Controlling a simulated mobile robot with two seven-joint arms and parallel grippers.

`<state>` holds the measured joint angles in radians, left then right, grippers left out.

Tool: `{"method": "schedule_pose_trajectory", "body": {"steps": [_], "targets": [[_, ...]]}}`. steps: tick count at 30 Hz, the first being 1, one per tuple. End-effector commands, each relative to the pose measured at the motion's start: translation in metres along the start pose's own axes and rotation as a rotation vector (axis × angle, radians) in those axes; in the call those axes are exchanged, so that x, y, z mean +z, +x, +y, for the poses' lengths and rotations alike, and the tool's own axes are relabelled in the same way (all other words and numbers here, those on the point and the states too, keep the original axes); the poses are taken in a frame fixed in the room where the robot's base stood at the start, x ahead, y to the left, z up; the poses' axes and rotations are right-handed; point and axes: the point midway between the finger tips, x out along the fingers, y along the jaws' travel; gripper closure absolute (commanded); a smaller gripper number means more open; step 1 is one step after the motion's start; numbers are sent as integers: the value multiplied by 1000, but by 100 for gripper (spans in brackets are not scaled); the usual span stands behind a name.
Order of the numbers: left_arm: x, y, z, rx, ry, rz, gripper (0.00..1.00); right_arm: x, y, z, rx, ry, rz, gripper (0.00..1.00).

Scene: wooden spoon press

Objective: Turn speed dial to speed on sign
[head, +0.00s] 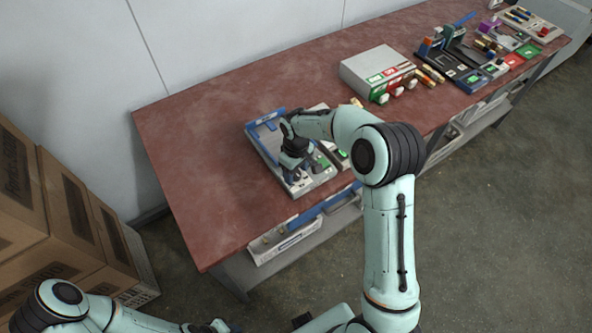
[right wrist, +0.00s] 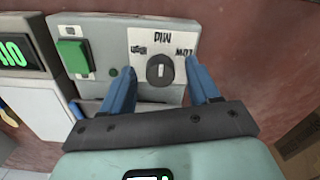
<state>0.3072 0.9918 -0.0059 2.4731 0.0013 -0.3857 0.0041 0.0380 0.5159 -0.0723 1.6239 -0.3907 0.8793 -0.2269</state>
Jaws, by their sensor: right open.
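The speed dial (right wrist: 160,71), a dark round knob, sits on a pale panel (right wrist: 185,38) with the upside-down labels Low, Mid and High around its upper side. Its pale mark runs roughly up and down in the right wrist view. My right gripper (right wrist: 160,68) is open, with one blue finger on each side of the dial; contact cannot be told. In the head view the right gripper (head: 293,160) is over the press station and hides the dial. A dark sign (right wrist: 12,52) with green letters is cut off at the left edge. My left gripper (head: 213,327) is low, its jaws unclear.
A green button (right wrist: 73,57) is beside the dial on the panel. The station (head: 262,150) stands on a reddish table (head: 190,130). A grey box (head: 370,65) and several other stations stand farther right. Cardboard boxes (head: 75,215) are at the left.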

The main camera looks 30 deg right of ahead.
Motion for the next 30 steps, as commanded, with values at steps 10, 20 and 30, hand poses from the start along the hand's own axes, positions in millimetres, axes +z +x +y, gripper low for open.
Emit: {"method": "schedule_pose_trajectory", "body": {"steps": [10, 20, 30], "targets": [[-3, -5, 3, 2, 2, 4, 57, -2, -67, 1, 3, 0, 7, 39], [-8, -12, 7, 4, 4, 10, 57, -1, -124, 0, 1, 0, 5, 39], [-8, -12, 7, 4, 4, 11, 57, 0, -132, 0, 0, -1, 2, 39]]}}
